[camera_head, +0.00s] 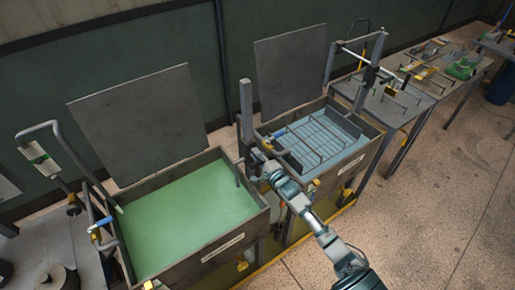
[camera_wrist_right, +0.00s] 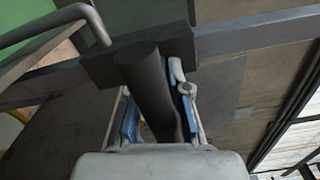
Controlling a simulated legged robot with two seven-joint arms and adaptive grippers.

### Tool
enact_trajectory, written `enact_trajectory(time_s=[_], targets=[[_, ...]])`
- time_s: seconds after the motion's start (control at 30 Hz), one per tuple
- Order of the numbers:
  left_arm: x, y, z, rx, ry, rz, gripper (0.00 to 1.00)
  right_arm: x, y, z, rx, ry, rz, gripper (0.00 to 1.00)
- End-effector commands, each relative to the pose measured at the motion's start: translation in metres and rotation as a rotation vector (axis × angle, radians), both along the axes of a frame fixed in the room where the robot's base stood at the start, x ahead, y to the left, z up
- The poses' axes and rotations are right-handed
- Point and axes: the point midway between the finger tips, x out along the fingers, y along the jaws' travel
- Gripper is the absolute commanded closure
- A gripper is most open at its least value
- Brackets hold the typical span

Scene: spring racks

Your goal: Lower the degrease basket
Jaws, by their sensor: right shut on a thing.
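A grey wire basket (camera_head: 318,139) sits inside the mouth of the right tank (camera_head: 365,171), near its rim level. I take it for the degrease basket; the tank labels are too small to read. An upright post (camera_head: 246,113) stands at the tank's left side. My right gripper (camera_head: 264,148) is beside that post, at the tank's near left corner. In the right wrist view my right gripper (camera_wrist_right: 157,112) is shut around a dark round handle (camera_wrist_right: 145,85), which joins a dark block (camera_wrist_right: 140,54) on a grey bar. My left gripper is out of view.
A tank of green liquid (camera_head: 190,215) stands to the left, with a bent grey pipe (camera_head: 70,140) at its far left. Raised lids (camera_head: 140,122) stand behind the tanks. Workbenches (camera_head: 395,108) with small parts stretch to the right. The floor at right is clear.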

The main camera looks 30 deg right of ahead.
Motion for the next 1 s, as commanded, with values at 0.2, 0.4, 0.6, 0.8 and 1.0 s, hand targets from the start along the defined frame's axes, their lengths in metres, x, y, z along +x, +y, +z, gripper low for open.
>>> enact_trajectory(time_s=[0.2,0.4,0.6,0.8,1.0], targets=[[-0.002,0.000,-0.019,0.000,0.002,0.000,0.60,-0.001,0.004,-0.046,0.002,0.010,0.005,1.00],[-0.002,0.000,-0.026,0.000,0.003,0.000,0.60,-0.001,0.005,-0.062,0.001,0.009,0.006,1.00],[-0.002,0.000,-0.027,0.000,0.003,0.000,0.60,-0.001,0.005,-0.066,0.001,0.011,0.005,1.00],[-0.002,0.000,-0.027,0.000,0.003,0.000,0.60,-0.002,0.004,-0.068,0.002,0.015,0.005,1.00],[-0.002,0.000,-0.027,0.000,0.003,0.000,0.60,-0.002,0.004,-0.068,0.002,0.015,0.005,0.59]])
